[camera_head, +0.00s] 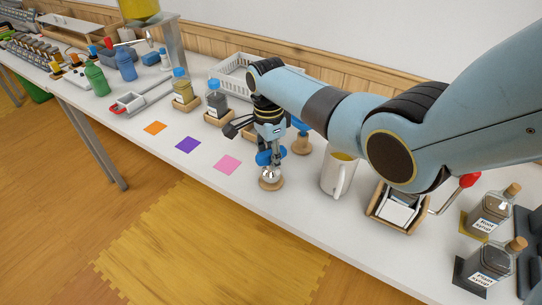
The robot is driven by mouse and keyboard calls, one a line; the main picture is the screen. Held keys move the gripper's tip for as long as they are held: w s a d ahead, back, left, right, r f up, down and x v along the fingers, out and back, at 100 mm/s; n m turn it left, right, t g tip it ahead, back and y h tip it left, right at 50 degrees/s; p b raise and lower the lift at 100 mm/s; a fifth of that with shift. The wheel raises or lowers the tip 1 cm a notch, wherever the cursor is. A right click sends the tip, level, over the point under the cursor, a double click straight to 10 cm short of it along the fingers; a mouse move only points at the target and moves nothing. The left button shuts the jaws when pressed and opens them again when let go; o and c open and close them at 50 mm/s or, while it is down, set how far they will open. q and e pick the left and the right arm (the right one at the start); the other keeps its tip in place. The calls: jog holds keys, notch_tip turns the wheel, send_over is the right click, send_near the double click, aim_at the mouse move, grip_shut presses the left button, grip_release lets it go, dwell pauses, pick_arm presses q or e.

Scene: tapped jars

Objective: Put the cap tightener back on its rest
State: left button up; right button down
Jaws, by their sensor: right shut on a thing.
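My right gripper (268,152) reaches down from the right arm over the front part of the white table. It is shut on the blue handle of the cap tightener (268,172), which has a shiny silver lower part. The tightener is upright, directly over a round wooden rest (270,185) near the table's front edge. I cannot tell whether the silver part touches the rest. The gripper fingers hide part of the blue handle. My left gripper is not in view.
Behind the gripper stands a wooden piece with a blue top (303,143). A white mug (337,175) and a wooden box (397,212) stand to the right.

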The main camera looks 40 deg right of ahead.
jog(key=shift+f, duration=0.45)
jog(key=c, duration=1.1)
grip_release()
jog(key=shift+c, duration=0.2)
jog(key=r, duration=0.8)
jog(key=w+r, duration=0.1)
jog(key=r, duration=0.3)
